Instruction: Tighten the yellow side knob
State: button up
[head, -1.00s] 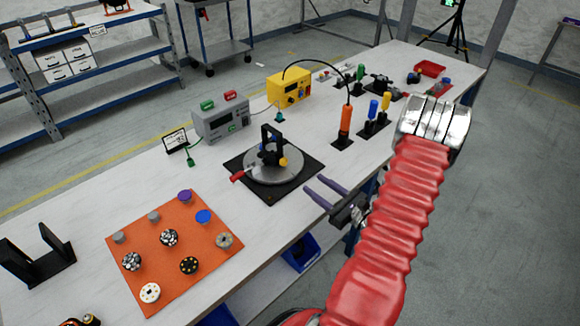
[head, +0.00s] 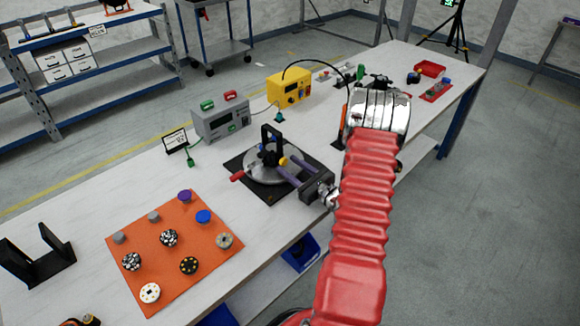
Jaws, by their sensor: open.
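The yellow side knob (head: 283,162) is small and sits on the right side of a dark upright fixture (head: 269,150). The fixture stands on a round grey plate (head: 254,176) over a black square mat (head: 236,165). A red handle (head: 237,176) sticks out at the plate's left. My gripper (head: 287,168) is open, with its two purple-grey fingers pointing left at the knob. The fingertips are at or very near the knob. I cannot tell whether they touch it or straddle it.
Left of the mat lies an orange board (head: 180,285) with several round knobs. A grey instrument (head: 221,122) and a yellow box (head: 289,90) stand behind. An orange-handled tool (head: 341,135) is partly hidden by my arm.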

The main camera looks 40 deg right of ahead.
jog(key=shift+w, duration=0.3)
jog(key=shift+c, duration=0.4)
jog(key=c, duration=1)
jog(key=shift+m, duration=2.4)
